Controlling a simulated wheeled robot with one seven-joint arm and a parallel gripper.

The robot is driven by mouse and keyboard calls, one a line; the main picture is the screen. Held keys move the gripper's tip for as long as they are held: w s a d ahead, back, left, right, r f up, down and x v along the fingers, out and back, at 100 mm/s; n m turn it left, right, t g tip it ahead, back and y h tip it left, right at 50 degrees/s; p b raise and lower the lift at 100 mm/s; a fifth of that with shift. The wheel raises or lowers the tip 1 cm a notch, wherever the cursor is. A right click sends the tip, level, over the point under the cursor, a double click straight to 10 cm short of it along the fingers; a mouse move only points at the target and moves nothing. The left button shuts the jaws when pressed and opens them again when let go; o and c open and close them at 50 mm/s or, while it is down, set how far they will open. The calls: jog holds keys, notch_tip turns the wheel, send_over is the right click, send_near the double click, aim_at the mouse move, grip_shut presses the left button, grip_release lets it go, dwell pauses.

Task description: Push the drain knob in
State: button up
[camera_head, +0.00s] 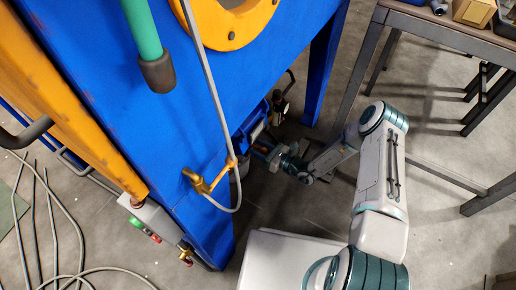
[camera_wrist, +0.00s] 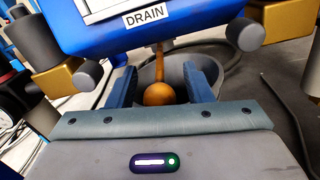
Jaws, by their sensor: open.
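The drain knob (camera_wrist: 159,93) is an orange ball on a short stem below the white DRAIN label (camera_wrist: 145,18) in the wrist view. My gripper (camera_wrist: 163,78) is open, with one blue finger on each side of the knob. Gaps show between the knob and both fingers. I cannot tell how deep the knob sits or whether anything touches it. In the head view my gripper (camera_head: 268,152) is low beside the blue blaster cabinet (camera_head: 190,115); the knob is hidden or too small to tell there.
A grey round container (camera_wrist: 180,76) is behind the knob. Dark cylinders on brass blocks flank it at left (camera_wrist: 86,75) and right (camera_wrist: 244,34). A brass valve (camera_head: 205,183) with a hose is on the cabinet. A table (camera_head: 450,35) stands at upper right.

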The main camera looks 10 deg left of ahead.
jog(key=p+v, duration=0.3)
jog(key=v, duration=1)
jog(key=shift+s+d+p, duration=0.2)
jog(key=shift+d+p, duration=0.1)
jog(key=s+d+r+n+g+h+p, duration=0.1)
jog(key=r+n+g+h+p, duration=0.3)
jog(key=r, duration=0.8)
jog(key=s+d+r+n+g+p, duration=0.15)
jog(key=r+n+p, duration=0.4)
jog(key=r, duration=0.65)
jog(key=s+r+n+g+h+p, duration=0.2)
jog(key=r+n+g+p, duration=0.25)
jog(key=r, duration=0.75)
jog(key=s+d+r+n+t+h+p, duration=0.2)
jog(key=s+d+r+n+h+p, duration=0.1)
jog(key=r, duration=0.9)
jog(key=s+d+r+n+t+h+p, duration=0.2)
jog(key=r+p, duration=0.6)
jog(key=r, duration=0.5)
jog(key=s+d+r+n+t+h+p, duration=0.3)
jog(key=s+d+r+n+h+p, duration=0.2)
jog(key=s+r, duration=0.3)
notch_tip(320, 180, up, 5)
jog(key=shift+s+d+f+h+p, duration=0.2)
jog(key=shift+s+d+h+p, duration=0.3)
jog(key=shift+d, duration=0.4)
jog(key=shift+w, duration=0.15)
